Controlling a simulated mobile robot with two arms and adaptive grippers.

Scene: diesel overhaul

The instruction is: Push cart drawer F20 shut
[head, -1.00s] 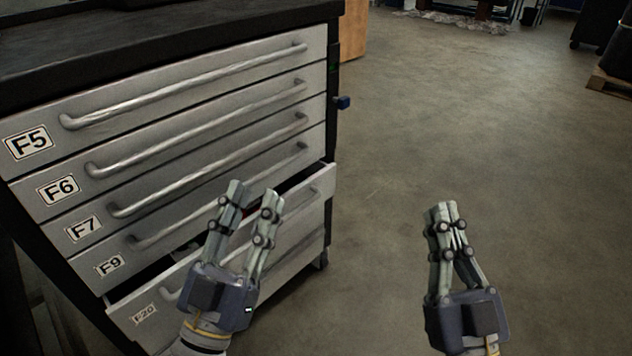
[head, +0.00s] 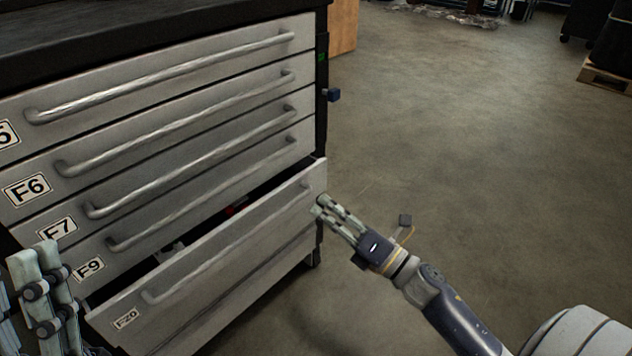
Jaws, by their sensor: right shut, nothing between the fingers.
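Drawer F20 (head: 215,262) is the lowest labelled drawer of the grey cart. It stands partly pulled out, with a dark gap above its front and small items, one red, inside. Its long handle runs along the front, and its label (head: 126,318) is at the lower left. My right gripper (head: 321,206) is shut and empty, its fingertips at the right end of the drawer front; I cannot tell whether they touch it. My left gripper (head: 34,254) is at the lower left, partly cut off by the frame and in front of the cart; its opening is unclear.
Drawers F6 (head: 150,138), F7 (head: 190,165) and F9 (head: 200,190) above are shut, as is the top one. The floor (head: 470,150) to the right is clear.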

